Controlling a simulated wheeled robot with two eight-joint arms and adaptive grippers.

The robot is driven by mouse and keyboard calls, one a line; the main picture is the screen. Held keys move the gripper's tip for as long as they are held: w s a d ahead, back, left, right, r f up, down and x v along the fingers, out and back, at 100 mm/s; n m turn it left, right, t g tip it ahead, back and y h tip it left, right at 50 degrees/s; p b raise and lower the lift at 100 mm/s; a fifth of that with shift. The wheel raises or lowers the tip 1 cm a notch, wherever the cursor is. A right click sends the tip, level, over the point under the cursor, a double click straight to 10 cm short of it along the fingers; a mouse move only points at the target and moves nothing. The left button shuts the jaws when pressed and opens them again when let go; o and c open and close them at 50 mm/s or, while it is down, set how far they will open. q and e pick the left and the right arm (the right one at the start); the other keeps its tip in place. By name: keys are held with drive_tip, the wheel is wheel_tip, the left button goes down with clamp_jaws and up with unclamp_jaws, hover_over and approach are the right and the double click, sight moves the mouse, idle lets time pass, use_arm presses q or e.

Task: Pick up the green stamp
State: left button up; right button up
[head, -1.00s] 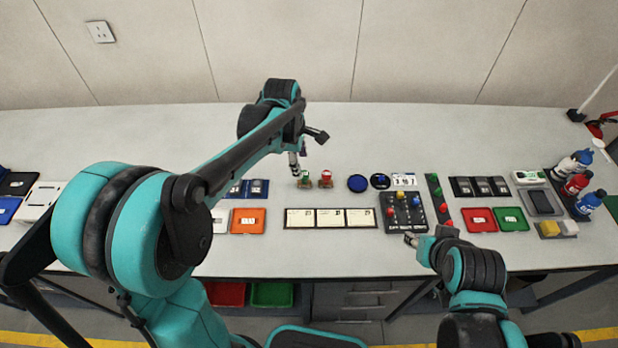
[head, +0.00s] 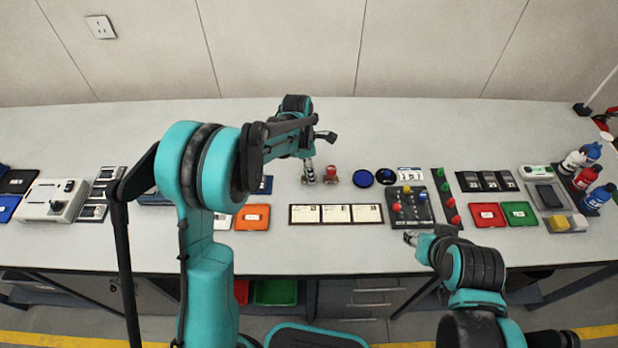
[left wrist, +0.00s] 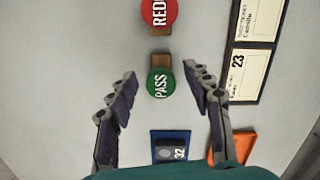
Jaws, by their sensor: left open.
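The green stamp (left wrist: 160,84) has a round green top reading PASS and a wooden base. In the left wrist view it stands on the table between the tips of my open left gripper (left wrist: 163,90), with a gap on both sides. In the head view my left gripper (head: 309,170) points down over the same spot and mostly hides the green stamp.
Three cream cards in a dark frame (head: 336,223) lie in front of the stamps. An orange tray (head: 253,218) and a dark blue case (left wrist: 171,133) lie close by. A round blue pad (head: 363,178) sits to the right. The table behind is clear.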

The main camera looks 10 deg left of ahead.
use_arm(q)
clamp_jaws()
drive_tip(key=shift+r, duration=0.1)
wheel_tip(320, 180, up, 10)
drive_tip(key=p, duration=0.3)
idle(0.3)
